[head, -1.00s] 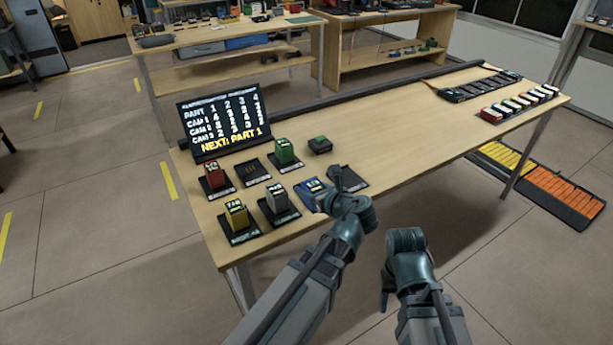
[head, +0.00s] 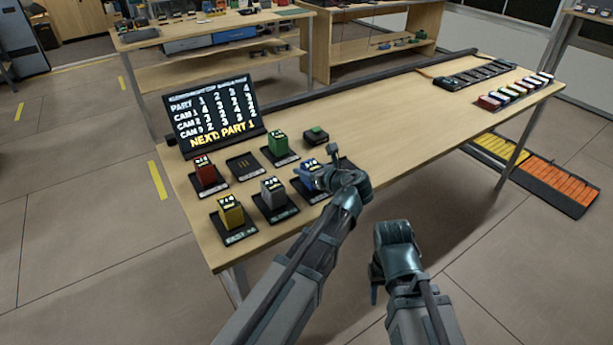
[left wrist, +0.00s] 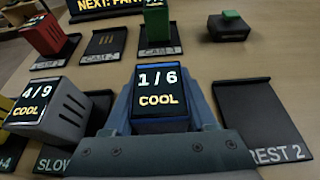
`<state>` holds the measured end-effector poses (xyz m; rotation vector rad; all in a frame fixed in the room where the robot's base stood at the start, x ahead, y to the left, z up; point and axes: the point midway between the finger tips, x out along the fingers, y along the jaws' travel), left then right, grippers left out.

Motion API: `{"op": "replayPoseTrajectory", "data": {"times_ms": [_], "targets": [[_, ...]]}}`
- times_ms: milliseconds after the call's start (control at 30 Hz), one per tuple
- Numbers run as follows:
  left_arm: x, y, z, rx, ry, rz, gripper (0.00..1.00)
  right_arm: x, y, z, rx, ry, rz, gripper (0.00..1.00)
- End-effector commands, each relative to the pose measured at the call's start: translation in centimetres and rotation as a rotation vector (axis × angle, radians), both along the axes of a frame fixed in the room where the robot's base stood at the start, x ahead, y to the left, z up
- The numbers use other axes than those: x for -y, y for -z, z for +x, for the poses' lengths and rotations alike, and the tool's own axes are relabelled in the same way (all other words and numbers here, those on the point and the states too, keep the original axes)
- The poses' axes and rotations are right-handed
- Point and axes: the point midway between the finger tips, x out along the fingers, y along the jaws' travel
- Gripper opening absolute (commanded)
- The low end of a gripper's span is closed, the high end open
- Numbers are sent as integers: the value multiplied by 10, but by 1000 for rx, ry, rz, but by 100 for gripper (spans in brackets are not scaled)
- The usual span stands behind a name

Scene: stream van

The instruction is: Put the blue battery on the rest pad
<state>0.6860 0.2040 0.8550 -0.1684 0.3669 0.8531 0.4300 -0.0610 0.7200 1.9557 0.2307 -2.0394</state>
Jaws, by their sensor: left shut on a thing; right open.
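The blue battery (head: 309,179) is in my left gripper (head: 331,170) in the head view. The left wrist view shows the battery (left wrist: 158,95) between the two fingers, its screen reading "1/6 COOL". It is over a dark pad (head: 317,197) in the front row; I cannot tell whether it touches that pad. The empty pad marked "REST 2" (left wrist: 262,115) lies just right of the battery and partly shows behind my gripper in the head view (head: 347,164). My right gripper (head: 375,285) is open and empty, off the table's front edge.
A grey battery (head: 272,193), a yellow one (head: 230,212), a red one (head: 205,171) and a green one (head: 280,144) stand on pads. The "CAM 2" pad (head: 243,166) is empty. A score screen (head: 212,115) stands behind. The table's middle is clear.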

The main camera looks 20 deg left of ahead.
Motion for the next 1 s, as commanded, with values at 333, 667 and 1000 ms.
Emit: {"op": "replayPoseTrajectory", "data": {"times_ms": [333, 667, 1000], "targets": [[0, 4, 0, 1, 0, 1, 0, 0, 4, 0, 0, 0, 0, 50], [0, 6, 0, 0, 0, 0, 87, 0, 6, 0, 0, 0, 0, 50], [0, 2, 0, 0, 0, 0, 87, 0, 2, 0, 0, 0, 0, 50]]}}
